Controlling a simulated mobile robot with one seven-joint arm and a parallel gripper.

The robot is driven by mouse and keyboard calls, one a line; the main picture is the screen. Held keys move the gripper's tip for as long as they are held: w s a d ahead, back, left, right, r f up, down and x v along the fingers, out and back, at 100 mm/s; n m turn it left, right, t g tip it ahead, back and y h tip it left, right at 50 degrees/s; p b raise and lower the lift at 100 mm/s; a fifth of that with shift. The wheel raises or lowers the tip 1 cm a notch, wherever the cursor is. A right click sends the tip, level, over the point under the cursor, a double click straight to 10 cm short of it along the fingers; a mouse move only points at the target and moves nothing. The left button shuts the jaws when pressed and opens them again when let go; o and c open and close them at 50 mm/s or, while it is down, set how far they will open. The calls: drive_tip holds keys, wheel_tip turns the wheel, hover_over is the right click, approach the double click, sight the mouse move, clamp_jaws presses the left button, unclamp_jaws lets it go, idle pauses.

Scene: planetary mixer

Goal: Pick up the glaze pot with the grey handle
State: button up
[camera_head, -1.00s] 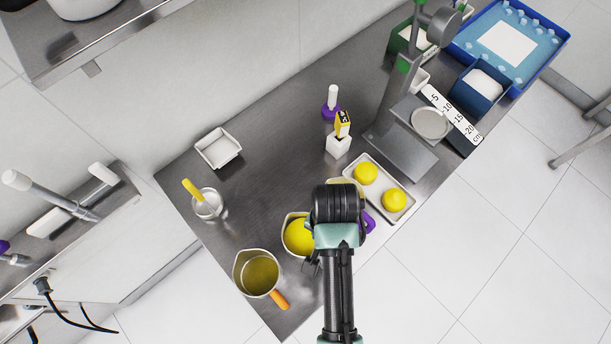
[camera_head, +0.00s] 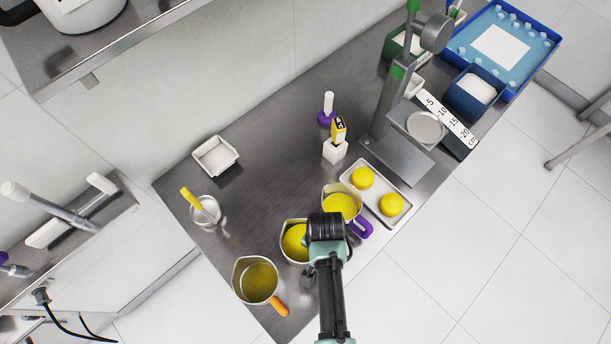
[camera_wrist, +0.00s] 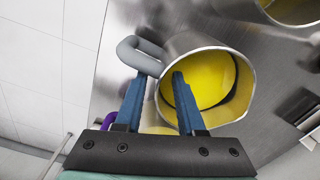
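The grey-handled glaze pot (camera_head: 293,241), a metal pot of yellow glaze, stands on the steel table between two similar pots. My arm covers its right side in the head view. In the wrist view the pot (camera_wrist: 222,80) fills the middle, with its grey looped handle (camera_wrist: 140,56) at upper left. My gripper (camera_wrist: 157,76) is open and empty. Its left finger appears beside the handle, and its right finger overlaps the pot's mouth. I cannot tell whether either finger touches. In the head view the fingers are hidden under my wrist.
An orange-handled pot (camera_head: 256,281) stands to the lower left, and a purple-handled pot (camera_head: 341,204) close to the upper right. A tray (camera_head: 352,184) with yellow balls (camera_head: 362,178) lies beyond. A cup (camera_head: 207,212) and white dish (camera_head: 215,157) stand left; the table's middle is clear.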

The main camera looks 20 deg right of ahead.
clamp_jaws()
idle(1.3)
